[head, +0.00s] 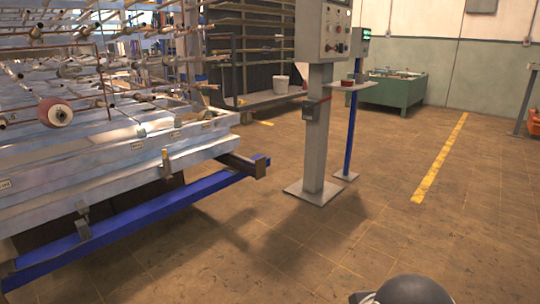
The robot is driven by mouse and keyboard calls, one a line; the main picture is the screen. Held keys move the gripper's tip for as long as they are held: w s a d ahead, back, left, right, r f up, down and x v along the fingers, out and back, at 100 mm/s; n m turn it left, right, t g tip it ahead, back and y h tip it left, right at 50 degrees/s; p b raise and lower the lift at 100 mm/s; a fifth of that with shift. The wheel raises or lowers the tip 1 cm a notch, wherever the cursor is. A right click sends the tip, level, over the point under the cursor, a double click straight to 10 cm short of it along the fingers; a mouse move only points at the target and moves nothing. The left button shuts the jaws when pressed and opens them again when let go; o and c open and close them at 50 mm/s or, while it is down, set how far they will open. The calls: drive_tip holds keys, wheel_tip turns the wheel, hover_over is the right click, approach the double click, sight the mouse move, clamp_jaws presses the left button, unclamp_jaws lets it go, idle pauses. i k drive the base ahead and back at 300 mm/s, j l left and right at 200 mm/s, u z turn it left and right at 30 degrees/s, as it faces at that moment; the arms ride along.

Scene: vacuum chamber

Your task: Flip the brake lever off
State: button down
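A small grey box (310,112) with a thin red lever (320,99) is fixed to the grey control post (318,140), below the control panel. The lever sticks out to the upper right and looks like the brake lever; it is too small to tell its exact setting. A dark rounded part of my own body shows at the bottom edge, right of centre. My gripper's fingers are not in view, and nothing is touching the lever.
The control panel (322,32) tops the post, which stands on a flat base plate (314,193). A blue post with a small shelf (352,84) stands just behind. A large rack with a blue rail (130,222) fills the left. The brown floor ahead and right is clear.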

sight(306, 108)
drive_tip(key=i, duration=2.85)
drive_tip(key=i+z, duration=0.2)
drive_tip(key=z, duration=0.15)
